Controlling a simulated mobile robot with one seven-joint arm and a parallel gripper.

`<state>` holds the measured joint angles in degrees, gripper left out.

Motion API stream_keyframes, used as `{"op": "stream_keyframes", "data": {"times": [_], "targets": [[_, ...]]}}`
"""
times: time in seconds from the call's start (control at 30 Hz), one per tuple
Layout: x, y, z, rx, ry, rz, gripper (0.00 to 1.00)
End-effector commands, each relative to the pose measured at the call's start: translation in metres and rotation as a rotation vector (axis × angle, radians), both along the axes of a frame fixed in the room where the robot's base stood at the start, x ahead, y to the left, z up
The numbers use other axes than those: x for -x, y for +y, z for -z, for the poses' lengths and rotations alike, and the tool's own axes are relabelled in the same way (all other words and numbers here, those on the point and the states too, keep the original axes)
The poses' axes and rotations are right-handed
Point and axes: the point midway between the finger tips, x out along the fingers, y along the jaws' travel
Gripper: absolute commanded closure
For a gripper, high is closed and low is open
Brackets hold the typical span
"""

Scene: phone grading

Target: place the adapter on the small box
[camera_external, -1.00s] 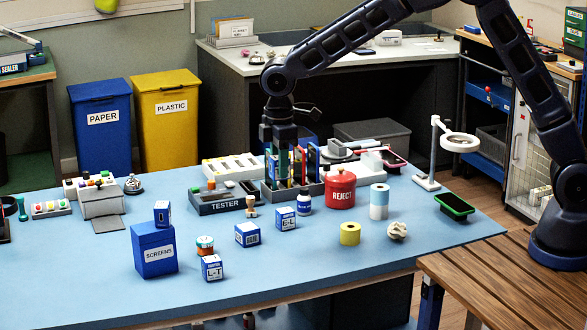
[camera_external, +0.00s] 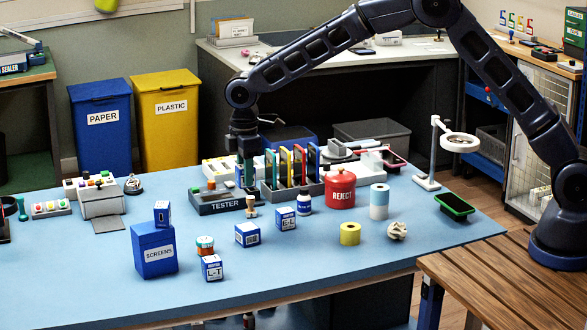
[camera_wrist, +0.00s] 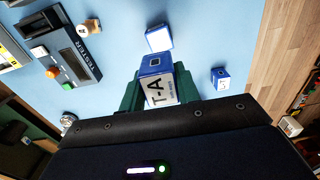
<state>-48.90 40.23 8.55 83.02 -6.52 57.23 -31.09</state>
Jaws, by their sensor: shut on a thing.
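My gripper (camera_external: 247,178) is over the far side of the blue table, just behind the tester. In the wrist view its green fingers (camera_wrist: 156,92) are shut on a blue-and-white box marked T-A (camera_wrist: 160,88); I cannot read the word adapter on it. The outside view mostly hides this held box. Small blue-and-white boxes stand on the table: one (camera_external: 247,234) in the middle, one (camera_external: 286,218) to its right, and one marked L-T (camera_external: 212,268) in front. Another (camera_external: 162,213) sits on the blue SCREENS box (camera_external: 155,252).
The tester (camera_external: 225,203), a stamp (camera_external: 251,207) and a rack of coloured upright items (camera_external: 292,168) are close to my gripper. A red REJECT pot (camera_external: 340,190) and a yellow roll (camera_external: 350,233) stand to the right.

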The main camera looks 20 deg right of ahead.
Motion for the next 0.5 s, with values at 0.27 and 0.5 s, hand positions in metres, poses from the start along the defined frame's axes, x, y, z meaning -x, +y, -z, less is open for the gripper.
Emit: {"op": "stream_keyframes", "data": {"times": [0.27, 0.5], "targets": [[0.0, 0.0, 0.054, 0.002, 0.001, 0.0, 0.9], [0.0, 0.0, 0.069, 0.0, -0.001, 0.001, 0.9]]}}
